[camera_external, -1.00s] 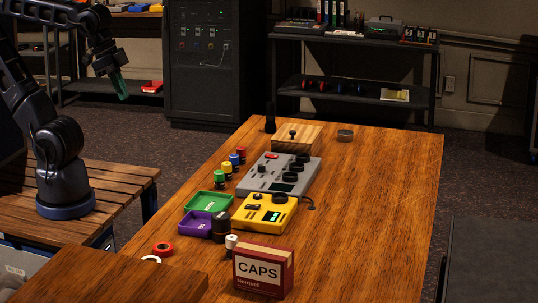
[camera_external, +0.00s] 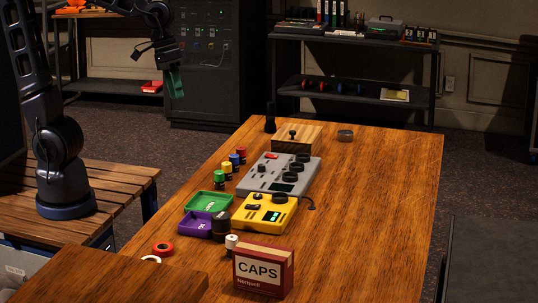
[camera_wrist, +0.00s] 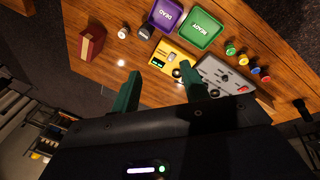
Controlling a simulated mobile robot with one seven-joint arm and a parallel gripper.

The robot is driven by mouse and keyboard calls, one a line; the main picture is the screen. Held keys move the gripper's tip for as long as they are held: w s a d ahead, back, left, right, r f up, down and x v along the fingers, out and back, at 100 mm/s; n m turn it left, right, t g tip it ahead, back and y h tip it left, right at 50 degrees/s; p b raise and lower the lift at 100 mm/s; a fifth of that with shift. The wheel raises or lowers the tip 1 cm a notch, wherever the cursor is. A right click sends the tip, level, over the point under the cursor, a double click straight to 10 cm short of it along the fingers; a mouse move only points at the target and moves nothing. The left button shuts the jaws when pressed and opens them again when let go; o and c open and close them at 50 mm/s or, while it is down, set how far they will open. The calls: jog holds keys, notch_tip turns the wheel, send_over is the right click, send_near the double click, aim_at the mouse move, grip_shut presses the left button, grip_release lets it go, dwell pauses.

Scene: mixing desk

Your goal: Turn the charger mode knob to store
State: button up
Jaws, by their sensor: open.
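A yellow box (camera_external: 243,220) with a lit green display (camera_external: 275,216) and a dark round knob (camera_external: 280,198) lies on the wooden desk. Its markings are too small to read, so I cannot tell the knob's setting. The yellow box also shows in the wrist view (camera_wrist: 168,49), partly behind the right finger. A grey box (camera_external: 262,179) with several black knobs lies just behind it. My gripper (camera_external: 175,84) is in the air beyond the desk's left edge, well away from both boxes. In the wrist view my gripper (camera_wrist: 159,82) has its green fingers wide apart with nothing between them.
A green tray (camera_external: 191,204) and a purple tray (camera_external: 187,228) sit left of the yellow box. Several small coloured bottles (camera_external: 227,170) stand beside the grey box. A red CAPS box (camera_external: 263,271) stands in front. The desk's right side is clear.

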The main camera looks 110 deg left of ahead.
jog(key=w+a+f+n, duration=0.4)
jog(key=w+a+n, duration=0.1)
jog(key=w+a, duration=0.2)
jog(key=n+g+y, duration=0.1)
jog(key=n+g, duration=0.2)
jog(key=n, duration=1.1)
send_over(261, 165)
notch_tip(261, 165, down, 18)
notch_tip(261, 165, down, 10)
jog(key=shift+a+f, duration=0.1)
jog(key=shift+a, duration=0.05)
grip_shut()
